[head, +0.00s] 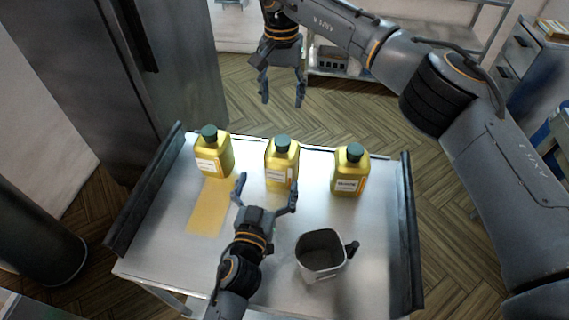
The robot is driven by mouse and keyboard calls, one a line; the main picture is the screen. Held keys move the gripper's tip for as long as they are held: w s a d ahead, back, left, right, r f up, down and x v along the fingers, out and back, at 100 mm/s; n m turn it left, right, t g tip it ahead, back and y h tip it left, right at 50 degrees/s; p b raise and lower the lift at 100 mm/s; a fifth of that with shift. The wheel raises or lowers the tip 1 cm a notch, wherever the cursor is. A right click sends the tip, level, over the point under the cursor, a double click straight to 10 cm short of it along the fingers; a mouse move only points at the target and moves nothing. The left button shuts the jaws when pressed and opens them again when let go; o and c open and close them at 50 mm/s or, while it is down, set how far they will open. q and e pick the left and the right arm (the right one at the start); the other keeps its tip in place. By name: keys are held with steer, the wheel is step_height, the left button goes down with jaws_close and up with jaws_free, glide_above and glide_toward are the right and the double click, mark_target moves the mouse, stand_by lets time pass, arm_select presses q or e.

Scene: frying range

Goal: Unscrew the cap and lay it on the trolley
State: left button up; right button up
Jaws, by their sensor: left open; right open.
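Three yellow bottles stand upright on the metal trolley (170,250) in the head view, each with a dark green cap on top. The left bottle (213,160) has its cap (209,132), the middle bottle (281,168) its cap (282,142), and the right bottle (349,175) its cap (355,152). My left gripper (267,190) is open and empty, low in front of the middle bottle, its fingers pointing towards it. My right gripper (283,98) is open and empty, beyond the trolley's far edge, above and behind the middle bottle. No loose cap is visible.
A grey jug (321,254) with a dark handle stands at the trolley's front right. A yellowish strip (209,208) lies in front of the left bottle. Dark raised rails (145,195) bound the trolley's sides. A metal shelf (400,84) stands behind. The trolley's left front is clear.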

arm_select(q)
steer(key=b, duration=0.4)
glide_toward(282, 152)
steer(key=s+f, duration=0.2)
arm_select(e)
step_height(282, 152, down, 4)
steer(key=shift+s+f, duration=0.1)
steer(key=shift+f, duration=0.35)
arm_select(q)
steer(key=x, duration=1.4)
steer(key=shift+a, duration=0.4)
arm_select(e)
steer(key=shift+r, duration=0.1)
arm_select(q)
steer(key=shift+c, duration=0.2)
